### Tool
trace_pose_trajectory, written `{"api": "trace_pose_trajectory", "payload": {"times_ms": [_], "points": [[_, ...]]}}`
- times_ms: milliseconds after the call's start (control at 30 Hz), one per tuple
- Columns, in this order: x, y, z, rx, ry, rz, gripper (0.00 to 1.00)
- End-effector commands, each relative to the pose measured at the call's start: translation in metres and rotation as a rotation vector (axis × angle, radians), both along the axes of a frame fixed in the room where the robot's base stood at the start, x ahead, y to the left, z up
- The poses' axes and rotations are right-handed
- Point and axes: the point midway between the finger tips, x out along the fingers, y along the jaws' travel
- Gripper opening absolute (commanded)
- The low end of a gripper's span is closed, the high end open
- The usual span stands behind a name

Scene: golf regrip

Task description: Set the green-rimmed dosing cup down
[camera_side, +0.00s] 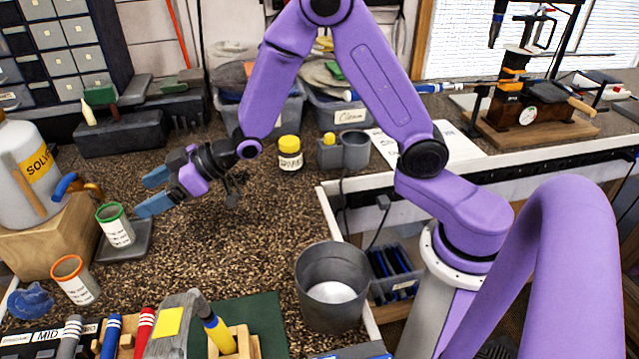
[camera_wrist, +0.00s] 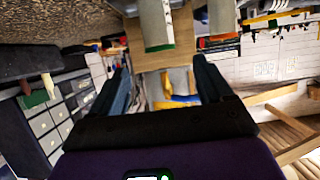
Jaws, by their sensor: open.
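The green-rimmed dosing cup (camera_side: 117,232) is white with printed text. It stands upright on a small dark grey square pad (camera_side: 137,243) at the left of the bench. My gripper (camera_side: 150,191) is open and empty, to the right of the cup and around rim height or a little above, its blue fingers pointing left. In the wrist view the cup (camera_wrist: 154,22) shows at the top, its green rim lowest in the picture. It lies beyond the fingertips of my gripper (camera_wrist: 160,65), and I see no contact.
An orange-rimmed cup (camera_side: 78,282) stands in front of the pad. A solvent jug (camera_side: 30,165) sits on a wooden block (camera_side: 45,240) at left. A grey bucket (camera_side: 331,285) and tool handles in a rack stand in front. The speckled bench right of the pad is clear.

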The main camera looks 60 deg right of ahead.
Motion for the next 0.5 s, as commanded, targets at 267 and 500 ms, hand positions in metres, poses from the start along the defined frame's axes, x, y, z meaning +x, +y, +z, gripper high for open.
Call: {"api": "trace_pose_trajectory", "payload": {"times_ms": [267,500], "points": [[-0.055,-0.010,0.005,-0.184,0.118,0.020,0.79],[-0.152,-0.047,0.009,-0.437,0.307,0.070,0.79]]}}
